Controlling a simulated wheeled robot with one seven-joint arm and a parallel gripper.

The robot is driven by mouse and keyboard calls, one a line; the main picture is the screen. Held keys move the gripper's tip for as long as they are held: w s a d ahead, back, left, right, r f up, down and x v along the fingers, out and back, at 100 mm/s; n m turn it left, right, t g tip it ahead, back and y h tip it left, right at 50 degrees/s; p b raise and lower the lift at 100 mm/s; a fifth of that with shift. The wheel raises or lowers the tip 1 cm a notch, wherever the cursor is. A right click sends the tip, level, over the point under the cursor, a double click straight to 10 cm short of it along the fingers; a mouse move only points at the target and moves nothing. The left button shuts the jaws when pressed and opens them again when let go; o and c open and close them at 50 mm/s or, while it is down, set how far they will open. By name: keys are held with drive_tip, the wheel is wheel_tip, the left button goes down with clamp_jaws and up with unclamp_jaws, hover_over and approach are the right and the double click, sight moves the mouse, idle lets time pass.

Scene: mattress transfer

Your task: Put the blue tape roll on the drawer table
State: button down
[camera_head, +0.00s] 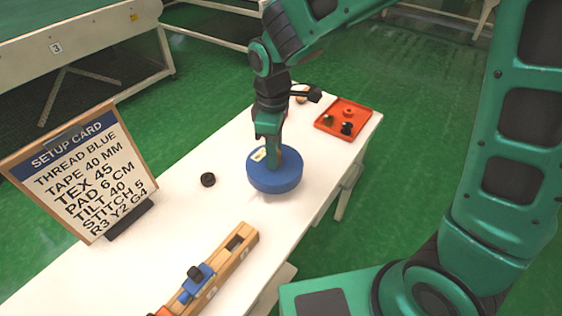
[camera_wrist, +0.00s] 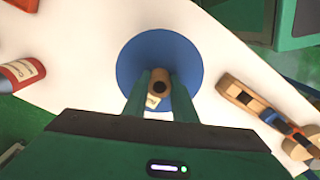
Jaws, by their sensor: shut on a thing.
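The blue tape roll (camera_head: 287,180) is a thick blue disc over the white table (camera_head: 225,205); I cannot tell whether it touches the top. In the wrist view the roll (camera_wrist: 160,40) has a tan, dark-holed centre post (camera_wrist: 160,79) and a pale label. My gripper (camera_head: 268,157) points down at the middle of the roll. Its fingers (camera_wrist: 159,92) are on both sides of the post and are shut on it. No drawer shows clearly, so I cannot tell which table is the drawer table.
An orange tray (camera_head: 328,123) with small parts lies at the table's far right. A setup card (camera_head: 85,172) stands at left. A black ring (camera_head: 208,180) lies left of the roll. A wooden block holder (camera_head: 233,255) lies in front. Another table (camera_head: 90,45) stands behind.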

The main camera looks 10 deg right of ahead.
sight(283, 156)
drive_tip(key=shift+w+d+f, duration=0.45)
drive_tip(key=shift+d, duration=0.2)
drive_tip(key=shift+w+d+f, duration=0.45)
drive_tip(key=shift+d, duration=0.15)
drive_tip(key=shift+f, duration=2.05)
drive_tip(key=c, duration=1.5)
unclamp_jaws()
drive_tip(key=shift+o, duration=0.2)
drive_tip(key=shift+r, duration=0.1)
wheel_tip(283, 156, up, 12)
drive_tip(key=shift+f, duration=0.1)
drive_tip(key=shift+d, duration=0.1)
